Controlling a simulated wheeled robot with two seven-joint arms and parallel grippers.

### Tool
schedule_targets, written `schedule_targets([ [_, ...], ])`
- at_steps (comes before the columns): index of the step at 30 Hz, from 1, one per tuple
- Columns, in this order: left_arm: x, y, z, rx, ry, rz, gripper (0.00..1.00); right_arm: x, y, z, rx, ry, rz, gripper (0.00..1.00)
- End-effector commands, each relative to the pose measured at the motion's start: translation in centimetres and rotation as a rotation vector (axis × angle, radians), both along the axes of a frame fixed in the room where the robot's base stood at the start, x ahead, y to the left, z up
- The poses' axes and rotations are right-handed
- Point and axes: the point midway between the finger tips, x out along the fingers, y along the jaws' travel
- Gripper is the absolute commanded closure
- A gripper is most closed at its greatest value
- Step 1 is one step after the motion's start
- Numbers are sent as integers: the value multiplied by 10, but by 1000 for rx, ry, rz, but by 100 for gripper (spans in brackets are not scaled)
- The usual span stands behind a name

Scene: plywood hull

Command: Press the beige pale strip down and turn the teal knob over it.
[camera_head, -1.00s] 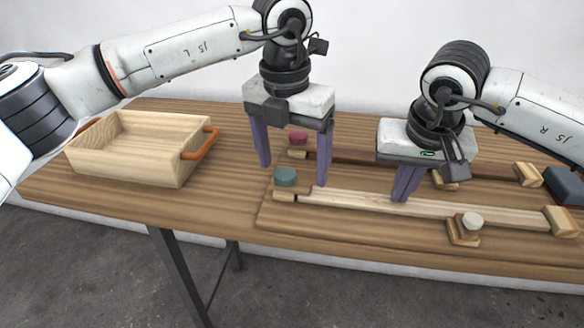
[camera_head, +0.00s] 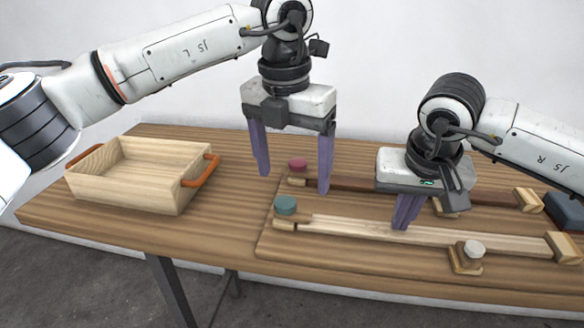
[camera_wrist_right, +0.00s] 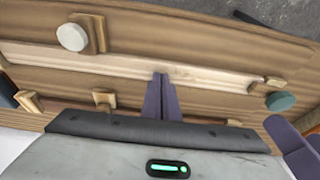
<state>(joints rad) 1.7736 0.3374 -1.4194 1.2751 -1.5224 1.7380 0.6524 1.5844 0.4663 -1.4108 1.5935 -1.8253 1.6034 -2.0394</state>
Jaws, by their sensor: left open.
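The beige pale strip (camera_head: 345,228) lies along the front of the board, its right end at a wooden block. The teal knob (camera_head: 286,205) is at its left end, above a small light wooden piece; I cannot tell whether that piece overlaps the strip. My right gripper (camera_head: 402,226) has its fingers together, pointing down with tips at the strip's middle; the right wrist view shows them at the strip's edge (camera_wrist_right: 200,73). The teal knob (camera_wrist_right: 280,101) also shows there. My left gripper (camera_head: 293,184) is open and empty, raised above and behind the teal knob.
A dark brown strip (camera_head: 350,184) with a crimson knob (camera_head: 298,165) lies behind. A white knob on a wooden block (camera_head: 466,262) stands in front of the pale strip. A wooden tray (camera_head: 130,190) with orange handles is at left. A dark blue block (camera_head: 566,211) is at far right.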

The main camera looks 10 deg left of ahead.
Motion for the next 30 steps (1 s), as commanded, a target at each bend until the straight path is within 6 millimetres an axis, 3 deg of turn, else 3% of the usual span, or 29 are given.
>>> schedule_targets([
  [30,0,0,27,0,0,1,21,0,0,41,0,0,0,100],
])
